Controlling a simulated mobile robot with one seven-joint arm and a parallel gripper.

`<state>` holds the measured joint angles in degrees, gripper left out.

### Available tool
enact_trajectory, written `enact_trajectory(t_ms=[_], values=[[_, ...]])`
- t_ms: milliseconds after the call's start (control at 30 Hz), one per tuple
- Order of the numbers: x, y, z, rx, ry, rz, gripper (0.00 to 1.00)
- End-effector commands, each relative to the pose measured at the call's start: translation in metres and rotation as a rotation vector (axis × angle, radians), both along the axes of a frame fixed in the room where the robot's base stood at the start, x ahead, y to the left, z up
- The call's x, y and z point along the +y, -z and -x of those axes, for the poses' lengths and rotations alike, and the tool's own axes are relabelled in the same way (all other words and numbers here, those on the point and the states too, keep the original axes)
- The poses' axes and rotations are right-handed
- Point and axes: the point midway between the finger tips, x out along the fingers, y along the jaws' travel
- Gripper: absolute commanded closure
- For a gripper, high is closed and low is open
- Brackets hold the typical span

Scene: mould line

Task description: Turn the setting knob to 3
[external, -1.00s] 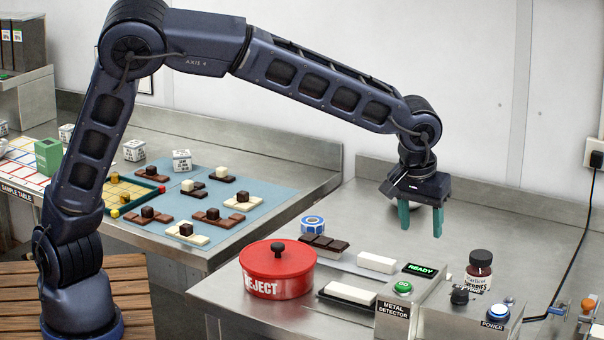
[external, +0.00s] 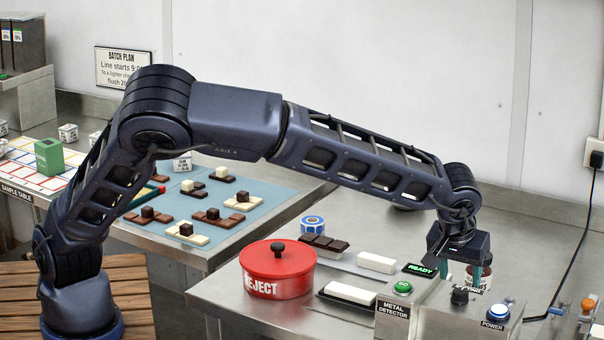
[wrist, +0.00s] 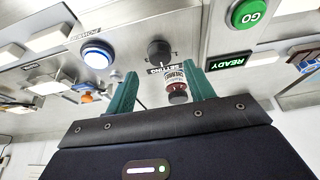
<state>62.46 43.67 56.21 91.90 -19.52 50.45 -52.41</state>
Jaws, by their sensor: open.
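The setting knob (external: 460,296) is a black knob on the sloped metal control box at the right of the bench. It also shows in the wrist view (wrist: 159,50), beside the word SETTING; its number marks are too small to read. My gripper (external: 460,272) is over the back of the control box, just above and behind the knob, with its teal fingers pointing down. In the wrist view the fingers (wrist: 158,85) are apart with nothing held between them, and the knob lies beyond their tips. The knob and fingers look apart.
A dark-capped jar (external: 482,278) stands close behind the gripper. A blue-lit power button (external: 497,312) is right of the knob. The metal detector (external: 397,308) with its green GO button is to the left. A red reject pot (external: 278,270) stands farther left.

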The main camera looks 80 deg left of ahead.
Motion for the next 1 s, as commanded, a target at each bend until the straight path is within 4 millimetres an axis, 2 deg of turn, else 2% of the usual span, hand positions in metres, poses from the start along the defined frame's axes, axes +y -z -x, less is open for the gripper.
enact_trajectory(t_ms=[100, 300, 700, 733, 933, 1000], values=[[0.006, 0.018, -0.005, 0.001, -0.001, -0.001, 0.47], [0.012, 0.038, -0.011, 0.001, 0.001, -0.001, 0.47], [0.013, 0.044, -0.013, -0.001, 0.0, 0.001, 0.47], [0.013, 0.044, -0.013, -0.001, 0.0, 0.001, 0.49], [0.013, 0.044, -0.013, -0.001, 0.0, 0.001, 0.88], [0.013, 0.044, -0.013, 0.0, 0.001, 0.0, 0.91]])
